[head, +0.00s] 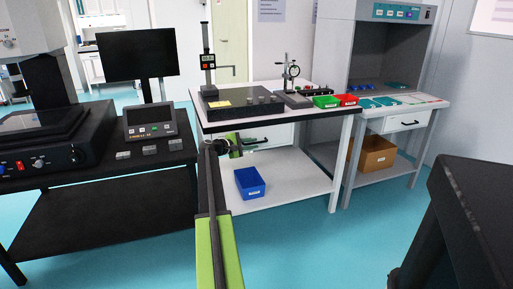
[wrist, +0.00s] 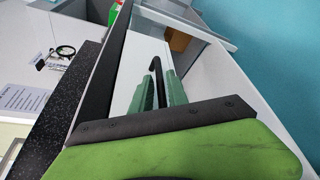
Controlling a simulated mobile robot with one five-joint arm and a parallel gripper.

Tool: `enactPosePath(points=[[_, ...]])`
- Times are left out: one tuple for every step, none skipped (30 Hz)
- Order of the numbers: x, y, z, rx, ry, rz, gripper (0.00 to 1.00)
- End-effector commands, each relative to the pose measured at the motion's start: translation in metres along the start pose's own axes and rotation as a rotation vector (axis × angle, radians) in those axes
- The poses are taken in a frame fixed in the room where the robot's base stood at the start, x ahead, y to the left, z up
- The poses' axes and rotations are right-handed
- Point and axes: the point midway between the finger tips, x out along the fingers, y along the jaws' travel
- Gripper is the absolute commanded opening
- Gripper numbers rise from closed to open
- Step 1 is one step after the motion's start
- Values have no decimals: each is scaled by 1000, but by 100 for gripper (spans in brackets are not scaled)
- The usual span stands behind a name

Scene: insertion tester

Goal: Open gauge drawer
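The white drawer front (head: 284,133) sits under the black top of the middle bench, and it looks closed. Its dark handle (head: 257,140) stands out at the left part of the front. My gripper (head: 238,144) is at this handle, on its left side. In the wrist view, the two green fingers of my gripper (wrist: 162,90) are apart. A dark bar, which looks like the handle (wrist: 156,68), shows between them against the pale front. I cannot tell whether the fingers touch it.
The black bench edge (wrist: 103,65) runs close beside my gripper. The bench carries gauges, a green bin (head: 326,102) and a red bin (head: 347,100). A blue bin (head: 250,183) stands on the lower shelf. Another white drawer (head: 404,122) is at the right bench.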

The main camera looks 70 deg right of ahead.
Motion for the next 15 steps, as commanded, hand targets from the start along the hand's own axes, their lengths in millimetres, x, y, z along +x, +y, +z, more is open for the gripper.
enactPosePath(points=[[11,-1,-1,0,-1,-1,20],[15,-1,-1,0,-1,0,20],[19,0,-1,0,0,0,20],[22,0,-1,0,0,0,20],[24,0,-1,0,0,0,20],[26,0,0,0,0,0,20],[27,0,0,0,0,0,20],[28,0,0,0,0,0,20],[29,0,0,0,0,0,20],[29,0,0,0,0,0,20],[29,0,0,0,0,0,20],[29,0,1,0,0,0,20],[29,0,1,0,0,0,20],[29,0,1,0,0,0,20],[29,0,1,0,0,0,20]])
